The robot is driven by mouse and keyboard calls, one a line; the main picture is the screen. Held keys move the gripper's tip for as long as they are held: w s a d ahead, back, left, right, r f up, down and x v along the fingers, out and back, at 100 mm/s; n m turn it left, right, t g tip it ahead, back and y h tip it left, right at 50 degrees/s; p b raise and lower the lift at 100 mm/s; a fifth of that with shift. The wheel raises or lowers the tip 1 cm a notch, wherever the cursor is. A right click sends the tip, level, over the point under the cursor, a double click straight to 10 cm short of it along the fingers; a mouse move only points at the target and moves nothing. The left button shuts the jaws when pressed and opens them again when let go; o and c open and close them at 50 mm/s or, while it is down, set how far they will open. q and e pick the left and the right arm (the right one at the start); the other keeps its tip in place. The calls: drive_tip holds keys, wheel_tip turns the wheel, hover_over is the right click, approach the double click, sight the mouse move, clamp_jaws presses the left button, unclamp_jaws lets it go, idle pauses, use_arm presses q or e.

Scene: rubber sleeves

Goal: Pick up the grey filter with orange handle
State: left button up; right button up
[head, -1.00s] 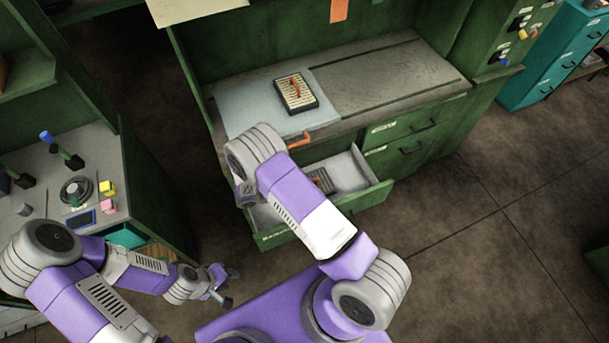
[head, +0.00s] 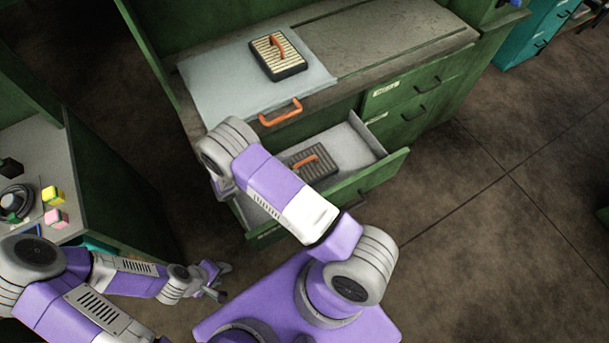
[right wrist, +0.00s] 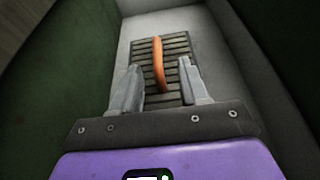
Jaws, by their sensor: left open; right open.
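The grey filter (head: 322,160) with an orange handle (head: 305,162) lies in the open drawer, partly covered by my right arm in the head view. The right wrist view shows the grey slatted filter (right wrist: 178,50) with its upright-running orange handle (right wrist: 158,62). My right gripper (right wrist: 160,72) is open, its fingers on either side of the handle's near part, with nothing held. Whether the fingers touch the filter I cannot tell. In the head view this gripper is hidden behind its own arm. My left gripper (head: 222,283) is open and empty at lower left, away from the filter.
A second filter (head: 277,56), cream-slatted with an orange handle, lies on a pale board (head: 215,85) on the green workbench. The open drawer (head: 365,145) has walls close around the grey filter. A side table (head: 55,170) at left holds small blocks.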

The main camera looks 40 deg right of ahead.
sight(299, 163)
drive_tip(key=shift+f, duration=0.55)
drive_tip(key=shift+d+f+b, duration=0.1)
drive_tip(key=shift+d+b, duration=0.1)
drive_tip(key=shift+b, duration=0.1)
drive_tip(key=b+x, duration=0.1)
drive_tip(key=x, duration=0.6)
drive_tip(key=shift+w+d, duration=0.15)
drive_tip(key=shift+r, duration=0.25)
clamp_jaws()
